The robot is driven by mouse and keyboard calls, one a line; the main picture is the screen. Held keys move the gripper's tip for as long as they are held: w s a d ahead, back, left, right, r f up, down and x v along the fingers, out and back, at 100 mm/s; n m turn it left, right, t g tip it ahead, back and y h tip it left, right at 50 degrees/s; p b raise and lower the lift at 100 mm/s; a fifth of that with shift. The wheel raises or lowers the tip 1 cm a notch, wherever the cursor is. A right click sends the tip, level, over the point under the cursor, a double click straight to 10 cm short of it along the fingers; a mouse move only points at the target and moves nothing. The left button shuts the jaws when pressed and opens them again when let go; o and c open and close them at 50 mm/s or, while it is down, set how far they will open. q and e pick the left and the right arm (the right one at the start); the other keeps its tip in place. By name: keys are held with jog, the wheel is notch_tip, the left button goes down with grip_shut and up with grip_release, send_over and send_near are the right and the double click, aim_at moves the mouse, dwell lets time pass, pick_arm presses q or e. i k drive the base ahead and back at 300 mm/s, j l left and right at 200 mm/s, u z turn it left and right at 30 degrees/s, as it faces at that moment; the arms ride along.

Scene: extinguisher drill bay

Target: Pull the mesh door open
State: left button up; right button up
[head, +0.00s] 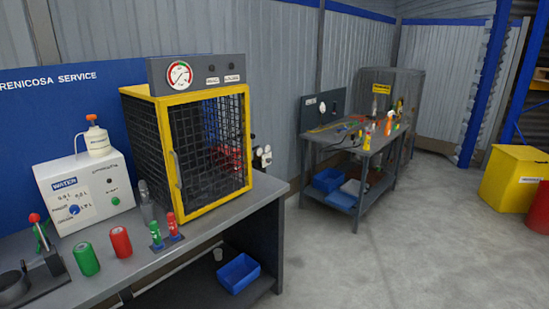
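The mesh door (211,150) is a yellow frame with dark mesh on the front of a yellow and black cage (146,93) on the grey workbench. It looks shut against the cage. A grey vertical handle (177,170) is on the door's left side. A red object (226,157) shows dimly through the mesh. Neither of my grippers is in the head view.
Before the cage stand a green can (86,259), a red can (121,242) and small red and green fittings (165,234). A white water unit (84,192) is left of it. A second bench (355,150) stands behind right. Open floor lies right.

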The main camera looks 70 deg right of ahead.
aim_at(173, 160)
jog(key=z, duration=1.8)
